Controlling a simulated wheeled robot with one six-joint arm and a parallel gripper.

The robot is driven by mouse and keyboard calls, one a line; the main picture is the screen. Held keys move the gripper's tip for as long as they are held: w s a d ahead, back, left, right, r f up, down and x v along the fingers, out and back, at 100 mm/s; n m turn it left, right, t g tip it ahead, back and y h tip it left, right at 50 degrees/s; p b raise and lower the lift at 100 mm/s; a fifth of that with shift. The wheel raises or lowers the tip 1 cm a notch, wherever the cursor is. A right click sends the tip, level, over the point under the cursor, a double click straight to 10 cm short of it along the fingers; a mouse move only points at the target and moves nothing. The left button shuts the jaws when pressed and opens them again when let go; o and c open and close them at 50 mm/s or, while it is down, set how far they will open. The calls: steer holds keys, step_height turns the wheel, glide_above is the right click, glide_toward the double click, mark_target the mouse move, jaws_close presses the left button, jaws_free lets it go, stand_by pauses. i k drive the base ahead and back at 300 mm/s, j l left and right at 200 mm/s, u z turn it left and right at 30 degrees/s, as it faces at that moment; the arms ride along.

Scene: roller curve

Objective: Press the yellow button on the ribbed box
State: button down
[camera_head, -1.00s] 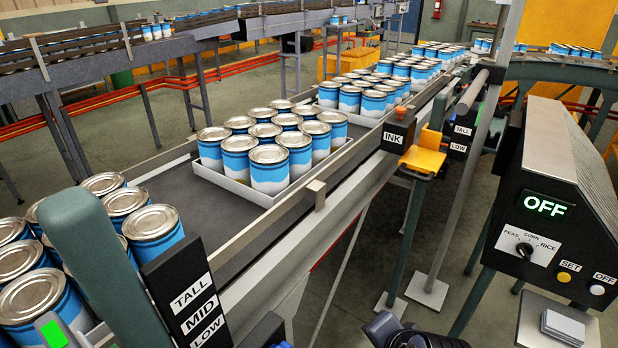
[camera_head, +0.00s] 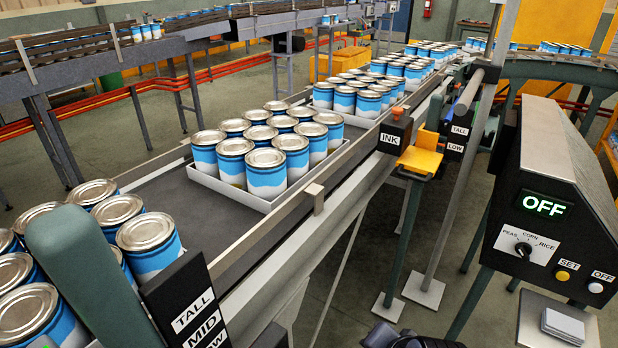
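The ribbed box (camera_head: 588,165) stands at the right, its dark sloped front facing me and its grey ribbed side turned away. Its yellow button (camera_head: 562,276) sits low on the front under a SET label. A white button (camera_head: 595,287) is to its right under an OFF label. A dial (camera_head: 523,249) marked PEAS, CORN and RICE is up and left of it. A green display above reads OFF. A dark part, which looks like mine, shows at the bottom edge, left of the box and apart from it. My gripper's fingers are not visible.
A conveyor (camera_head: 190,215) with trays of blue cans runs from lower left to the back. A post with a TALL, MID, LOW sign (camera_head: 190,305) is near at left. An INK unit (camera_head: 390,139) is left of the box. A small shelf (camera_head: 535,325) is below the box.

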mark_target(563, 276)
steer(key=z, duration=1.6)
